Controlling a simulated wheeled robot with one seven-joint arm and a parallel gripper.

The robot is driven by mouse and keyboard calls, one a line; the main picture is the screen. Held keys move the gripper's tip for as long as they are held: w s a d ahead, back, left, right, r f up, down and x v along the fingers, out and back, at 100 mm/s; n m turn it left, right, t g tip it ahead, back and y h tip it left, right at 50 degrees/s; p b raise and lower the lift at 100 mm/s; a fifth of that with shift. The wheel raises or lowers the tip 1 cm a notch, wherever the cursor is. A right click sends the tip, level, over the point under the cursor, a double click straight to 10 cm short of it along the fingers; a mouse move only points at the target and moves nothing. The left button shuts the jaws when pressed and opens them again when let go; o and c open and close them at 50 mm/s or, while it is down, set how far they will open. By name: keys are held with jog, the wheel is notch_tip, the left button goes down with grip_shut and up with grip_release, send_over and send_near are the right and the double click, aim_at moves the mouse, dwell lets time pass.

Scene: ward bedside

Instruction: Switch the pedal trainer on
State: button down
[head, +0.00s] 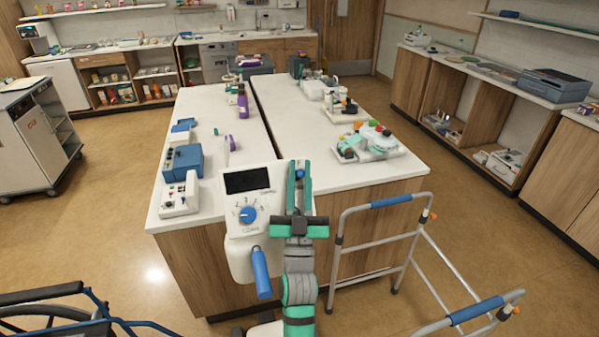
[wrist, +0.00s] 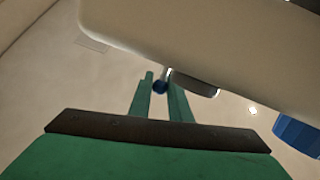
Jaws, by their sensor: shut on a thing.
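The pedal trainer (head: 268,208) is a white console with a dark screen (head: 248,181), a blue dial (head: 247,215) and a blue-gripped handle (head: 262,273) below. It stands in front of the bench's near end. A small lever with a round blue knob (head: 300,174) is on its right side. My gripper (head: 299,168) is beside that side, shut on the blue knob. In the wrist view the knob (wrist: 160,87) sits between the fingertips, on a thin stem from a dark fitting (wrist: 195,86) on the white casing (wrist: 200,45). Whether the trainer is on cannot be told; the screen shows dark.
A walking frame (head: 385,204) stands close on the right, and a wheelchair (head: 60,305) is at lower left. The bench (head: 350,185) behind carries several devices. A cart (head: 35,140) is at far left. Open floor lies on both sides.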

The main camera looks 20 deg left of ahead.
dwell(0.3)
jog(key=c, duration=1.6)
grip_release()
jog(key=shift+c, duration=0.2)
jog(key=shift+s+d+f, duration=0.1)
jog(key=shift+s+f, duration=0.25)
jog(key=shift+f, duration=0.05)
jog(key=shift+v, duration=1.15)
jog(key=s+d, duration=0.3)
jog(key=s, duration=0.8)
jog(key=shift+s+d, duration=0.2)
jog(key=shift+s, duration=0.05)
